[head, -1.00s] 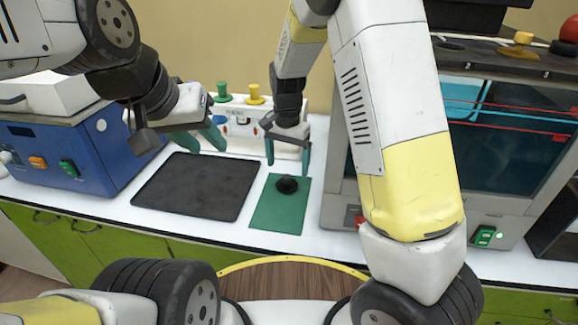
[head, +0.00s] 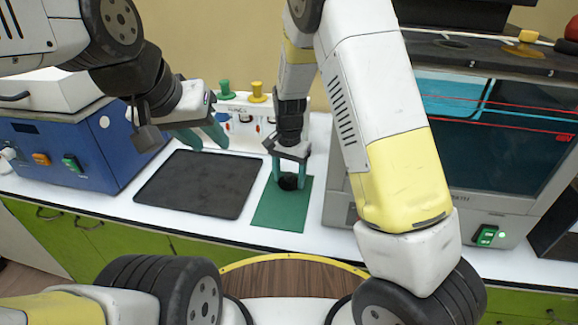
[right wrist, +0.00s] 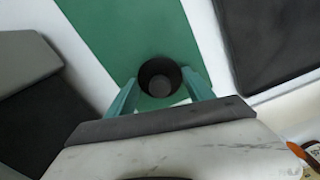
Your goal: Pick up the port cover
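The port cover (head: 288,183) is a small black round piece on the green mat (head: 272,214). My right gripper (head: 288,178) points down over the mat, one finger on each side of the cover. In the right wrist view the cover (right wrist: 160,77) sits between the teal fingertips (right wrist: 160,78), which appear to touch its sides. The cover looks to be still at mat level. My left gripper (head: 205,136) is open and empty above the back of the black mat.
A black mat (head: 195,185) lies left of the green one. A blue machine (head: 75,150) stands at left, a glass-fronted cabinet (head: 490,140) at right. A white box with green and yellow knobs (head: 240,122) stands behind. The white counter's front strip is clear.

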